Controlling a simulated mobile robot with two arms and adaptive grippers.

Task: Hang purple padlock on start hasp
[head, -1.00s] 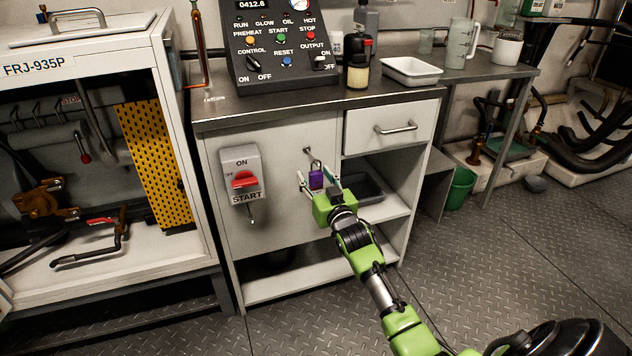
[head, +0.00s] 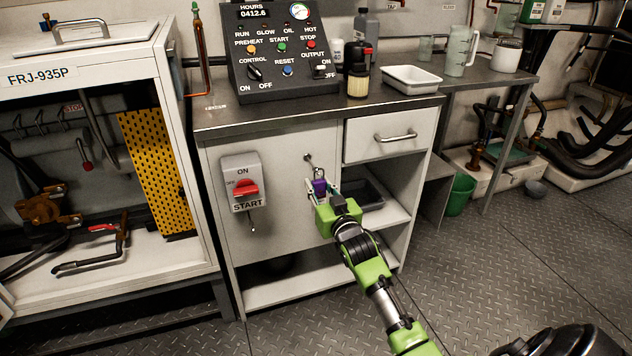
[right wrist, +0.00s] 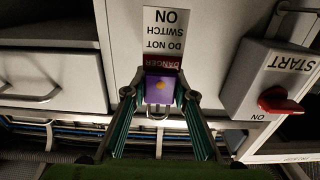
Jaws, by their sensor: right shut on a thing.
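The purple padlock (head: 319,187) is upright in front of the white cabinet door, just below and right of a small peg (head: 307,157). My right gripper (head: 322,189) is shut on it; the right wrist view shows the padlock (right wrist: 159,87) between both fingers, upside down in that picture. I cannot tell whether its shackle (right wrist: 158,114) still touches the peg. The start hasp (head: 252,222) is a small dark fitting under the grey START switch box (head: 243,181), left of the gripper. My left gripper is not in view.
A "DANGER DO NOT SWITCH ON" tag (right wrist: 163,35) is beside the padlock in the wrist view. Right of the door, an open shelf holds a dark tray (head: 365,194) below a drawer (head: 393,137). The door between peg and switch box is bare.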

